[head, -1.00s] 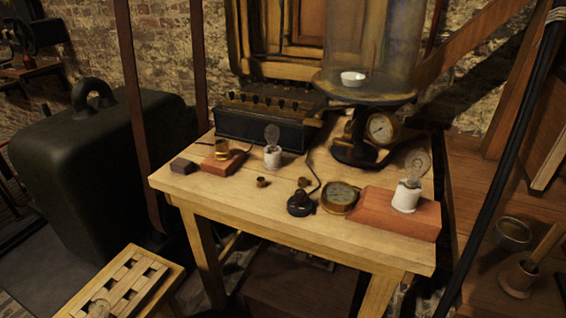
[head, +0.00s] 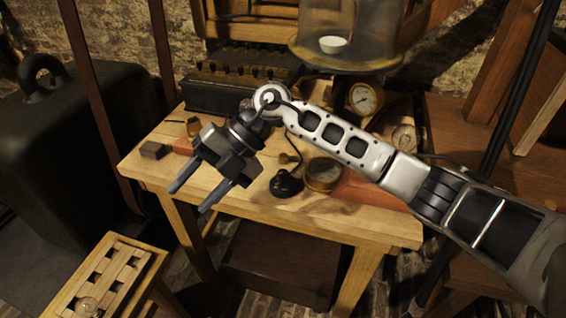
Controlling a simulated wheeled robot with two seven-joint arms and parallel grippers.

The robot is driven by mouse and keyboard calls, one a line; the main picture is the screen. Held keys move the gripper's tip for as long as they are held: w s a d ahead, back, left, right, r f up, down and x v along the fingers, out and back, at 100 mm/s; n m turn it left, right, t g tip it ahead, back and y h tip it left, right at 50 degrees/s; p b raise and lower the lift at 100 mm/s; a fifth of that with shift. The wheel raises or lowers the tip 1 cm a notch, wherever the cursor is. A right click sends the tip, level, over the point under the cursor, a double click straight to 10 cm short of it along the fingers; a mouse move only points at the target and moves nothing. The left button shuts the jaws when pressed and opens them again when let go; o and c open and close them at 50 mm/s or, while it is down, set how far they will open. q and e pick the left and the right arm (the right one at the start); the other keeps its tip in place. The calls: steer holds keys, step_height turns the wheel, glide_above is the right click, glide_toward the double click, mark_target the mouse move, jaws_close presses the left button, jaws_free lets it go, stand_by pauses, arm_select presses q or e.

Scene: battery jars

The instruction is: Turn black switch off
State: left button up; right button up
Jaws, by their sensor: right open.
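A small round black switch (head: 286,185) sits on the wooden table (head: 340,222), near its front edge, with a thin dark cord or stem rising behind it. Its exact setting is too small to tell. My right gripper (head: 188,200) is open and empty. In the picture it is left of the switch, apart from it, with its fingers pointing down and left over the front edge of the table. My right arm covers part of the table top behind the switch. My left gripper is not in view.
A black box with knobs (head: 213,97) is at the back left, and a pump stand with a glass jar (head: 351,56) at the back. A wooden crate (head: 115,275) is at the lower left.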

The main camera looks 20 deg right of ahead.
steer(key=w+d+r+m+t+h, duration=0.1)
steer(key=w+d+r+t+h, duration=0.15)
steer(key=w+d+h, duration=0.6)
step_height(320, 180, up, 4)
steer(key=m+h, duration=0.2)
steer(key=m, duration=0.1)
glide_above(283, 172)
steer(key=shift+n+t, duration=0.25)
steer(key=shift+n, duration=0.05)
step_height(283, 172, down, 15)
steer(key=p, duration=0.2)
steer(key=shift+s+f+p, duration=0.1)
steer(key=shift+f+p, duration=0.1)
steer(key=shift+p, duration=0.1)
steer(key=c, duration=1)
